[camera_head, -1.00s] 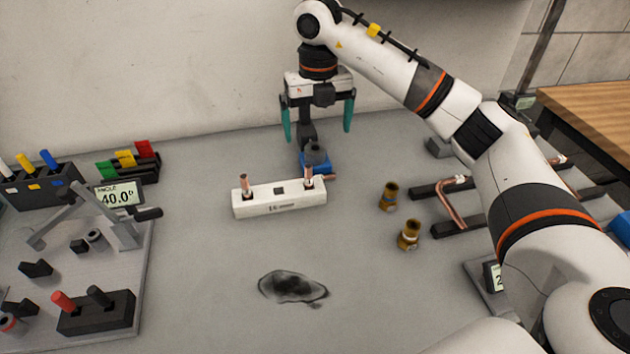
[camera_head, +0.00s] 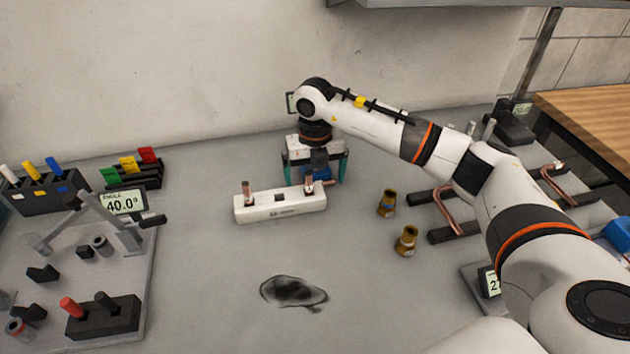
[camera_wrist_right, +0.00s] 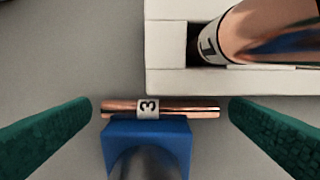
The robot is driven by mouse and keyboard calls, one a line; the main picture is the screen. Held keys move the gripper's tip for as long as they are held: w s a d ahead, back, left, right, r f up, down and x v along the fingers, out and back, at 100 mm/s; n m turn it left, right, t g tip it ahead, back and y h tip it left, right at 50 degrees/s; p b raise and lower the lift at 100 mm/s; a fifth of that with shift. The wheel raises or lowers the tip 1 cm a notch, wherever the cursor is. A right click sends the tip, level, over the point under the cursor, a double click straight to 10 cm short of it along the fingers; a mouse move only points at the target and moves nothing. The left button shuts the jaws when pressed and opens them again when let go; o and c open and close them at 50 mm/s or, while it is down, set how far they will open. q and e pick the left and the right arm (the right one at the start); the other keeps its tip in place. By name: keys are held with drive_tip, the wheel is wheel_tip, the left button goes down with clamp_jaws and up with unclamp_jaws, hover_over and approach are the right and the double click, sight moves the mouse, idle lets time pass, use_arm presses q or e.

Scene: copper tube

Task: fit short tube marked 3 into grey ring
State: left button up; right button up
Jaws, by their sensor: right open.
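The short copper tube (camera_wrist_right: 190,108) with a white band marked 3 lies level across a blue support (camera_wrist_right: 147,143) in the right wrist view. In the head view only its copper end (camera_head: 328,183) shows behind the white block. My right gripper (camera_head: 316,178) points down there with its teal fingers open. In the wrist view the gripper (camera_wrist_right: 161,107) has one finger off each end of the tube, with a small gap on both sides. A small grey ring-shaped part (camera_head: 100,244) stands on the plate at left; I cannot tell if it is the task's ring. My left gripper is out of view.
The white block (camera_head: 280,206) holds two upright copper tubes, close in front of the right gripper. A bent copper tube (camera_head: 447,210) lies on dark rails. The middle front table is clear except for a dark stain.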

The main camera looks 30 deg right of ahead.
drive_tip(key=shift+f, duration=0.3)
drive_tip(key=c, duration=1)
